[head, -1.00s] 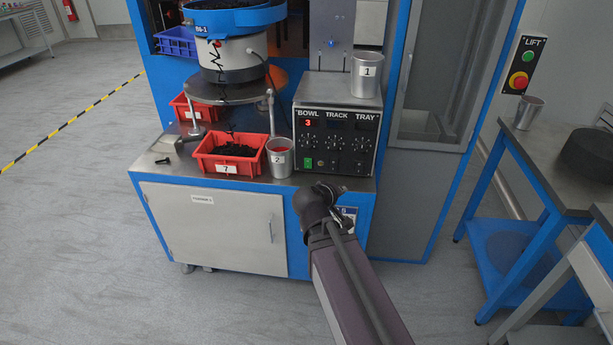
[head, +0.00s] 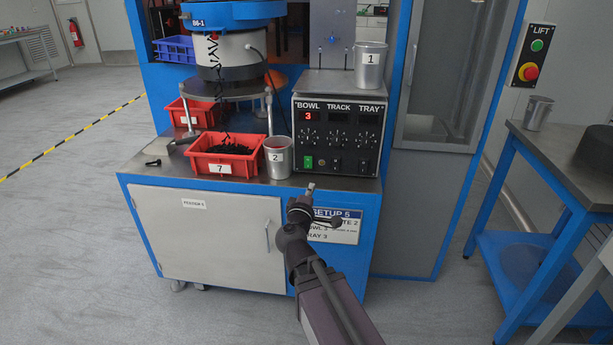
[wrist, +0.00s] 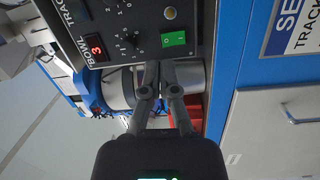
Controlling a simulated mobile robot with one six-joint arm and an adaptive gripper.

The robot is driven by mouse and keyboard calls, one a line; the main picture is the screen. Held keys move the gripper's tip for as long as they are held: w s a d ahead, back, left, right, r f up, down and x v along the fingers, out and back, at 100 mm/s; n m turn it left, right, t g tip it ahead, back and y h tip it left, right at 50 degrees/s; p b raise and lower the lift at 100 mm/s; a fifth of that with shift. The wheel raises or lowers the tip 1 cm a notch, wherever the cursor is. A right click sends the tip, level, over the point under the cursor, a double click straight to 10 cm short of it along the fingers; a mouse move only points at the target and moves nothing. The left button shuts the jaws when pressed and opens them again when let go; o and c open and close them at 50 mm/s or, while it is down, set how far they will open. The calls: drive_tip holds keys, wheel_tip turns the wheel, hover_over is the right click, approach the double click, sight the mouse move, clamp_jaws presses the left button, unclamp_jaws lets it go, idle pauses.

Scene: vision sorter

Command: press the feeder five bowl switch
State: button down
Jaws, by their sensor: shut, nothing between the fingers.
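The black control box (head: 290,135) stands on the feeder cabinet, with BOWL, TRACK and TRAY columns. The bowl switch (head: 308,162) is a green rocker under the BOWL column, whose red display (head: 308,116) reads 3. In the wrist view the green switch (wrist: 173,39) shows close up, turned sideways, beside the bowl dial (wrist: 127,37). My gripper (head: 310,187) is in front of the box, just below the switch in the head view. In the wrist view my fingertips (wrist: 159,66) are together and empty, close under the green switch; no contact is visible.
Cup 2 (head: 278,162) and red bin 7 (head: 217,157) stand left of the box. Cup 1 (head: 369,68) is on top of it. The bowl feeder (head: 228,50) stands behind. A SETUP 5 sign (head: 345,228) is on the cabinet front, partly behind my arm.

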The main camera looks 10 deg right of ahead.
sight(307, 160)
drive_tip(key=shift+w+a+f+n+t+y+b, duration=0.15)
drive_tip(key=shift+a+f+n+t+y+b, duration=0.25)
drive_tip(key=shift+a+n+b, duration=0.3)
drive_tip(key=shift+w+a+f+n+t+y+b, duration=0.15)
drive_tip(key=shift+a+f+n+t+y+b, duration=0.25)
drive_tip(key=shift+a+n, duration=0.35)
drive_tip(key=shift+f, duration=0.1)
drive_tip(key=shift+p+x, duration=0.8)
drive_tip(key=shift+x, duration=6.2)
drive_tip(key=shift+w, duration=0.2)
drive_tip(key=shift+v, duration=0.8)
drive_tip(key=s+a+r+p, duration=0.2)
drive_tip(key=s+a, duration=0.2)
drive_tip(key=s, duration=0.7)
drive_tip(key=shift+s, duration=0.4)
